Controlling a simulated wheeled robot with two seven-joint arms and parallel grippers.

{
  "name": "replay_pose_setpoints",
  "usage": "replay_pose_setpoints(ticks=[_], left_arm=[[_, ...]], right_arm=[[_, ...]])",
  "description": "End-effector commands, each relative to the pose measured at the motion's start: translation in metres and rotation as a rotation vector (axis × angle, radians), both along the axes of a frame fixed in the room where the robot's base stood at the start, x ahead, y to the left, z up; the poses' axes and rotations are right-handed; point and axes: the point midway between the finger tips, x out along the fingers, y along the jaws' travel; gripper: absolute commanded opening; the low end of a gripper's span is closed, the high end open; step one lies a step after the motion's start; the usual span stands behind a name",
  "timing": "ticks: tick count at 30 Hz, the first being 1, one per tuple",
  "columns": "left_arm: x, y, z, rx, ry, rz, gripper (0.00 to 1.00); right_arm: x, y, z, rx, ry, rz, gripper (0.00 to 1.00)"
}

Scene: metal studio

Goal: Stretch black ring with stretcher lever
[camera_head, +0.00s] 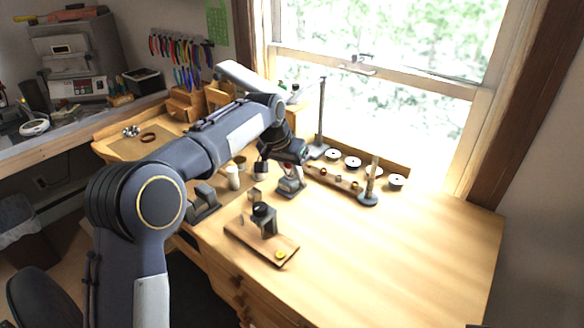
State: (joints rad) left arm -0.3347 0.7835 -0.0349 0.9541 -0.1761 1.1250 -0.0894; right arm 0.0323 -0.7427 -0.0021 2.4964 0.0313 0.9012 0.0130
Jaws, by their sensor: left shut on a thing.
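My left arm reaches across the bench, and its left gripper (290,182) points down near the middle of the table. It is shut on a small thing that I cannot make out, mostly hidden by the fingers. A wooden base (283,243) with a dark metal block and a round black top (263,210) stands in front of it, apart from the gripper. I cannot tell for sure which piece is the stretcher lever or which is the black ring. My right gripper is out of view.
A wooden strip with small coloured pieces (338,180) lies right of the gripper. White discs with dark centres (397,181) and a short post on a round base (369,198) stand near it. A tall stand (321,115) rises behind. The table's right side (430,250) is clear.

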Motion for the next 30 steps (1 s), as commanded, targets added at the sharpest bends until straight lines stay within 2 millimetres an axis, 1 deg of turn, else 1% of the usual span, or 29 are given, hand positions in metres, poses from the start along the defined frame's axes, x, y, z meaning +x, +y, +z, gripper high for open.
replay_pose_setpoints(ticks=[1,11,21,30], left_arm=[[-0.003,0.002,-0.004,0.006,0.011,-0.001,0.00],[-0.013,0.009,-0.016,0.008,0.016,-0.001,0.00],[-0.029,0.020,-0.038,0.010,0.019,0.000,0.00],[-0.034,0.024,-0.050,0.011,0.020,-0.001,0.00]], right_arm=[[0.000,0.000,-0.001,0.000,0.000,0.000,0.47],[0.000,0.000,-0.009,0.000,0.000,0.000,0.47],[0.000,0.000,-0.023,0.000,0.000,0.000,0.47],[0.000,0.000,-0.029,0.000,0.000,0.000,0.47]])
